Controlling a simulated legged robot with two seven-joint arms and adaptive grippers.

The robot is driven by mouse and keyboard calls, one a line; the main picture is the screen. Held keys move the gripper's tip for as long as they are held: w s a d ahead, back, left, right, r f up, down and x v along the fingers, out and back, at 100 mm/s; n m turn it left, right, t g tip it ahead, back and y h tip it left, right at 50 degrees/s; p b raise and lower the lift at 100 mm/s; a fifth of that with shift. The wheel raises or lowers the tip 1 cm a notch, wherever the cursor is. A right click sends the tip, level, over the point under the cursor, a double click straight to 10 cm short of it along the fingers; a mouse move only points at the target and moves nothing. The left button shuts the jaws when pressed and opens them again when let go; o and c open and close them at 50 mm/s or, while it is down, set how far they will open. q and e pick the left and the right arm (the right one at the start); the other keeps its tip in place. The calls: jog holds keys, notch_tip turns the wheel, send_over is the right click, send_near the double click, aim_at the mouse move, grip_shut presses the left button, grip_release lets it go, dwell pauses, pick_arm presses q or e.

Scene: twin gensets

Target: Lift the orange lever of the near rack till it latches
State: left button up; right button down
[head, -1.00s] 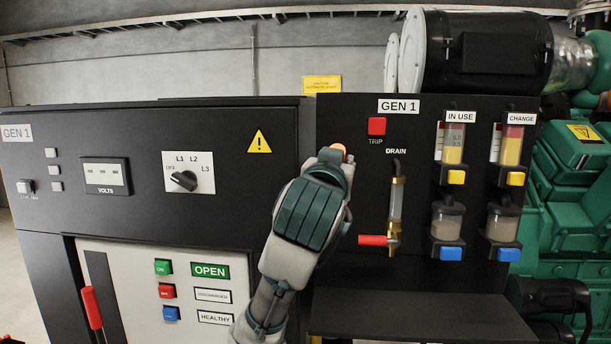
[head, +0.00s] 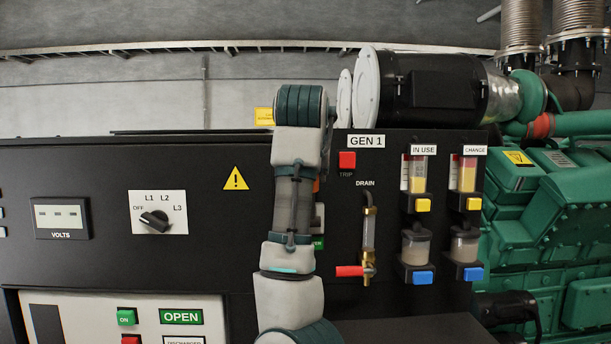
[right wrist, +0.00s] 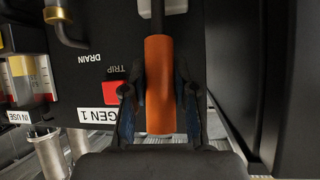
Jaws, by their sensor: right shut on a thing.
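The orange lever (right wrist: 160,85) stands between the two dark fingers of my right gripper (right wrist: 160,78) in the right wrist view. The fingers are shut on its orange grip, and a dark rod runs from the grip into a pale part at the top of that picture. In the head view my right arm rises in front of the GEN 1 rack (head: 350,255) and hides the gripper and most of the lever. I cannot see whether the lever is latched. My left gripper is out of view.
Right of my arm are the red TRIP button (head: 347,160), the drain tube with a red-handled valve (head: 350,271) and several filter bowls. A black cylinder (head: 430,85) lies above the rack. A green engine (head: 550,230) is at the right. The L1-L3 selector (head: 155,222) is at the left.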

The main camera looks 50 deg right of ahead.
jog(key=shift+w+d+r, duration=0.1)
jog(key=shift+d+r, duration=0.05)
jog(key=shift+d, duration=0.05)
dwell(0.4)
jog(key=c, duration=1)
grip_release()
jog(key=shift+w, duration=0.1)
jog(key=shift+o, duration=0.6)
jog(key=shift+w+d, duration=0.1)
jog(key=shift+s+a+r, duration=0.25)
jog(key=shift+a, duration=0.1)
jog(key=s+a+r, duration=0.1)
jog(key=s+a, duration=0.5)
jog(key=a, duration=0.6)
jog(key=shift+s, duration=0.4)
